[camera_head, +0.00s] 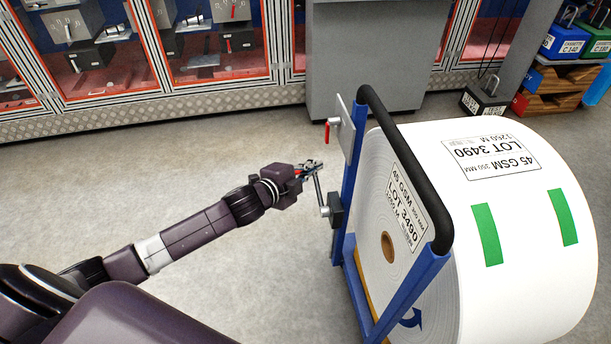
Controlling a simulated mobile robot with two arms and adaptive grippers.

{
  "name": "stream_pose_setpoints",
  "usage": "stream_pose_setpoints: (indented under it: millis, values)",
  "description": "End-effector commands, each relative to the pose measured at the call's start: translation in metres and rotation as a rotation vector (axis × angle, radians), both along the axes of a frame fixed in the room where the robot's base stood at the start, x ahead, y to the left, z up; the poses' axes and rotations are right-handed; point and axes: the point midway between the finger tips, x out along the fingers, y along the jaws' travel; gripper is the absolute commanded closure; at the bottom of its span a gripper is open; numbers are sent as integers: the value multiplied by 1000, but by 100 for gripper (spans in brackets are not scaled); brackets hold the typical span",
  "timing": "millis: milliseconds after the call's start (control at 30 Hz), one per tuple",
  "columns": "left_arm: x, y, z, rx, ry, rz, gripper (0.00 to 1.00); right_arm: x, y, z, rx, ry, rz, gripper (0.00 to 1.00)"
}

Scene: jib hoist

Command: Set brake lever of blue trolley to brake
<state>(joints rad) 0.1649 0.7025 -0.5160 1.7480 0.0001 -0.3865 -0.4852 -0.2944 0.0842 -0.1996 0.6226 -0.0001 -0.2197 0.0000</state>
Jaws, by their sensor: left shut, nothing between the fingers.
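The blue trolley (353,185) stands right of centre, with a blue frame and a black top handle (405,150). It carries a large white paper roll (520,210) labelled LOT 3490. On its left side a grey lever (319,192) rises from a dark block (335,209), leaning slightly left. A small red handle (329,131) hangs on a grey plate (346,125) higher on the same post. My left gripper (314,167) is shut and empty at the lever's upper end; I cannot tell whether they touch. My right gripper is out of view.
A grey cabinet (370,60) stands behind the trolley. Glass-fronted orange-framed enclosures (210,45) line the back. Labelled blue and green weights (565,40) sit on wooden blocks (550,90) at upper right. The grey floor (130,180) left of the trolley is clear.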

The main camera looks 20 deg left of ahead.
Motion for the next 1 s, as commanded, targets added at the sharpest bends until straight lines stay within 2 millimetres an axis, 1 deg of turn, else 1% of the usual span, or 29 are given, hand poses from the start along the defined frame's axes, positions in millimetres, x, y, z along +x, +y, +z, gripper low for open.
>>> stream_pose_setpoints:
  millis: [33,100,300,500,900,967,1000]
  values:
    - [-10,1,-2,0,3,-1,100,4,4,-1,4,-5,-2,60]
    - [-20,3,-1,0,3,-2,100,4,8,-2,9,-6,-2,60]
    - [-37,7,1,0,1,0,100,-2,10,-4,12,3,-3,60]
    - [-41,8,2,0,0,0,100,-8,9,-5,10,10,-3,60]
    - [-41,8,2,0,0,0,100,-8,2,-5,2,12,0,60]
    - [-41,8,1,-2,2,2,100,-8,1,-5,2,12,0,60]
    - [-41,10,-3,-5,8,7,100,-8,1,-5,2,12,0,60]
